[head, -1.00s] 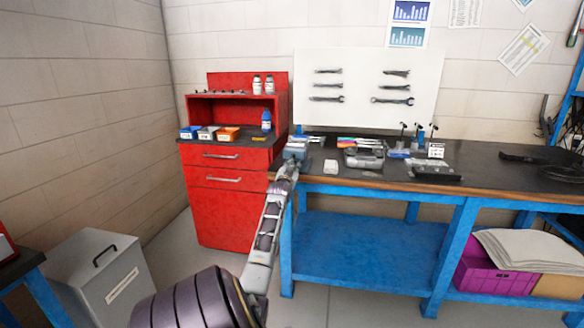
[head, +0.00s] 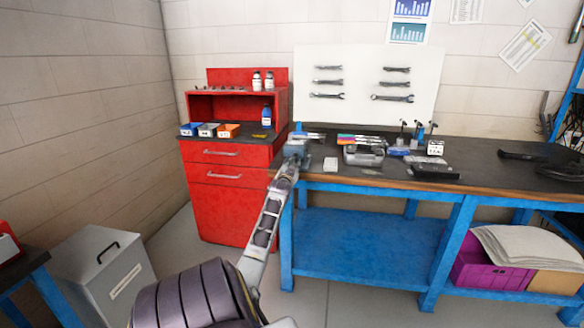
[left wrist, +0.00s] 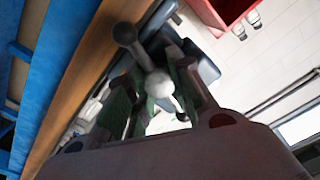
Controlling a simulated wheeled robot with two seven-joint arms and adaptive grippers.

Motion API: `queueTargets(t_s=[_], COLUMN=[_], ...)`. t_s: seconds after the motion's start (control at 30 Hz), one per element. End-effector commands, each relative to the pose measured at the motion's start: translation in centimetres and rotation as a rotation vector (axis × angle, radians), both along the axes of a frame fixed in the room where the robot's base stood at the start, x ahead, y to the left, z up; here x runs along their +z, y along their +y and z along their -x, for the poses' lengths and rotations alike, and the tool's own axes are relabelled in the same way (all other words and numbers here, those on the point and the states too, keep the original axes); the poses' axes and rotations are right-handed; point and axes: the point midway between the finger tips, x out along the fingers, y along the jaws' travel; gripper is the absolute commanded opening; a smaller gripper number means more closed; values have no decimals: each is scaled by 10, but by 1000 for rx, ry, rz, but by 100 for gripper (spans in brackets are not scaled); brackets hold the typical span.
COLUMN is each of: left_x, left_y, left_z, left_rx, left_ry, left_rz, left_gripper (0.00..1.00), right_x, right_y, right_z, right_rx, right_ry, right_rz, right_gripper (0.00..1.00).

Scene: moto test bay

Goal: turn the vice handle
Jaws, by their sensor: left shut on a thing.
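The vice (head: 296,149) is a blue-grey block on the left front corner of the workbench (head: 480,181). My left gripper (head: 286,172) is at the vice's front, over the bench's front edge. In the left wrist view the vice handle (left wrist: 128,36) is a dark grey bar with rounded ends, one end pale and close to the camera. My left gripper (left wrist: 150,100) is shut on the vice handle, its fingers on either side of the bar. The gripper hides part of the handle in the head view. My right gripper is not in view.
A red tool cabinet (head: 222,208) stands left of the bench. A grey bin (head: 98,280) stands at lower left.

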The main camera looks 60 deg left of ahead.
Motion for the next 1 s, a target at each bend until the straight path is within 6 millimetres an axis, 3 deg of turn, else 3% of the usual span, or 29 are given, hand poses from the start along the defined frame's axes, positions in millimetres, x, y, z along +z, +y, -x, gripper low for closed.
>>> queueTargets(t_s=[0.63, 0.67, 0.8, 1.0], left_x=[-8, -8, -8, -9], left_y=[-1, -1, -1, -3], left_z=[0, 0, 0, 1], left_rx=[0, 0, 0, 0], left_ry=[13, 13, 13, 14], left_rz=[4, 4, 5, 6], left_gripper=[0, 23, 41, 41], right_x=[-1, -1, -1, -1], right_y=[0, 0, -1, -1], right_z=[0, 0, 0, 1], right_rx=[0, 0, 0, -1], right_ry=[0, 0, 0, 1], right_rz=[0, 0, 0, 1], right_gripper=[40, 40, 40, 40])
